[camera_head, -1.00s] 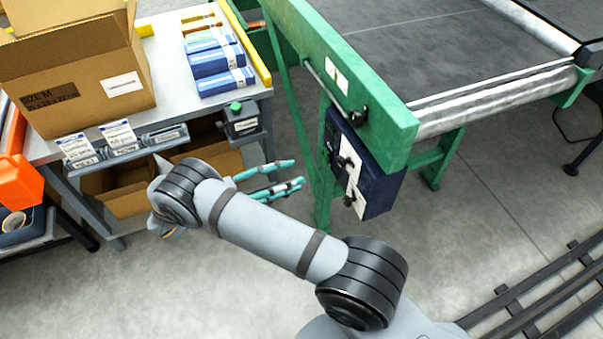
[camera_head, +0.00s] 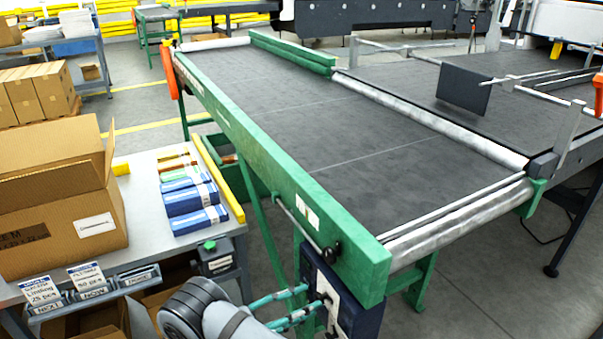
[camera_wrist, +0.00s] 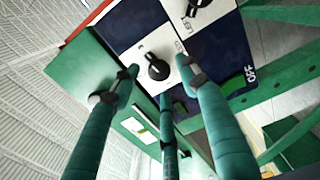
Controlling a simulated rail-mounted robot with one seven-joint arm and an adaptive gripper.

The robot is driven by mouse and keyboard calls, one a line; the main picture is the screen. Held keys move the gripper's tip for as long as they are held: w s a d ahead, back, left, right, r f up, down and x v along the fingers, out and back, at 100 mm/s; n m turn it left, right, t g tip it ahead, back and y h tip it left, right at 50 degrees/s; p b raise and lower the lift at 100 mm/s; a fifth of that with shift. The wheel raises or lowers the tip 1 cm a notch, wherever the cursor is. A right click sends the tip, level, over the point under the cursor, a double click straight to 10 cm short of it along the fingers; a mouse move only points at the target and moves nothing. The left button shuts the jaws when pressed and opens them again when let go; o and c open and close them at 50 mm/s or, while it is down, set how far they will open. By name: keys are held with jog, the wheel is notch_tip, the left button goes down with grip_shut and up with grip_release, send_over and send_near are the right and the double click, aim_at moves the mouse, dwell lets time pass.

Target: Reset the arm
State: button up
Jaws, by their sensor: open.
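My gripper (camera_head: 318,298) has teal fingers with dark joints and is open and empty. In the head view its fingertips overlap the left edge of the dark blue control box (camera_head: 366,318) under the green conveyor frame; I cannot tell whether they touch it. In the wrist view my fingers (camera_wrist: 160,92) spread before the box's white panel, with a black knob (camera_wrist: 158,67) seen between them. A second black knob (camera_wrist: 200,6) is at the top edge, and "OFF" is printed on the blue face. Most of my arm is below the head view.
The green conveyor frame (camera_head: 262,155) stands close beside and above my gripper. A grey table (camera_head: 150,190) at left holds an open carton (camera_head: 60,215) and blue packs (camera_head: 190,198). A small dark container (camera_head: 216,258) hangs at its near edge. Bare floor shows at lower right.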

jog(key=shift+x, duration=1.2)
